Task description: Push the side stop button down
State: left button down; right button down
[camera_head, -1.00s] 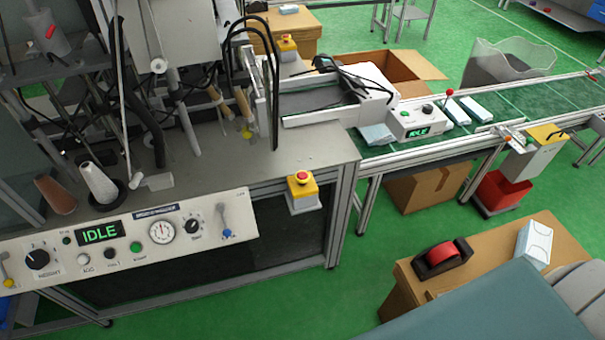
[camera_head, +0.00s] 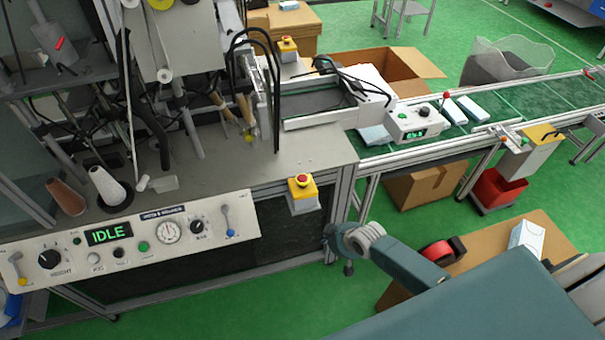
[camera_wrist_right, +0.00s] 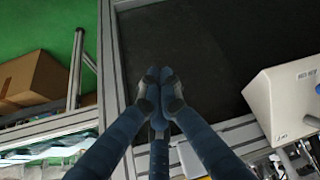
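The side stop button is a red mushroom cap (camera_head: 303,180) on a yellow box with a grey lower part (camera_head: 305,203). It is fixed to the front frame at the machine's right end. The cap faces up. My right gripper (camera_head: 335,236) is to the right of the box and lower in the head view, apart from it. In the right wrist view the gripper's blue fingers (camera_wrist_right: 158,80) come together at the tips, shut with nothing seen between them. The fingers partly hide a pale box at the bottom of that view. My left gripper is not in view.
A control panel (camera_head: 130,240) with knobs and a green IDLE display spans the machine's front. Another red-and-yellow stop button (camera_head: 287,44) stands farther back. The conveyor (camera_head: 520,103) runs right.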

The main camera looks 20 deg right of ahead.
jog(key=shift+n+t+y, duration=0.6)
jog(key=shift+n+y, duration=0.2)
jog(key=shift+y, duration=0.1)
jog(key=w+a+r, duration=0.1)
jog(key=w+r, duration=0.1)
jog(key=r, duration=0.4)
jog(key=w+a+r+p, duration=0.1)
jog(key=w+a+r, duration=0.1)
jog(key=r, duration=0.3)
jog(key=w+a+r+p, duration=0.1)
jog(key=w+r, duration=0.2)
jog(key=r, duration=0.3)
jog(key=shift+w+a+r, duration=0.3)
jog(key=shift+w, duration=0.05)
notch_tip(320, 180, up, 13)
jog(key=n+y+p, duration=0.1)
jog(key=p, duration=0.1)
send_over(304, 180)
jog(key=shift+f+t, duration=0.15)
jog(key=shift+t, duration=0.25)
jog(key=shift+w, duration=0.1)
notch_tip(304, 180, down, 7)
jog(key=b, duration=0.7)
jog(key=shift+f, duration=0.15)
jog(key=shift+f+b, duration=0.55)
jog(key=shift+f, duration=0.25)
jog(key=shift+f, duration=0.4)
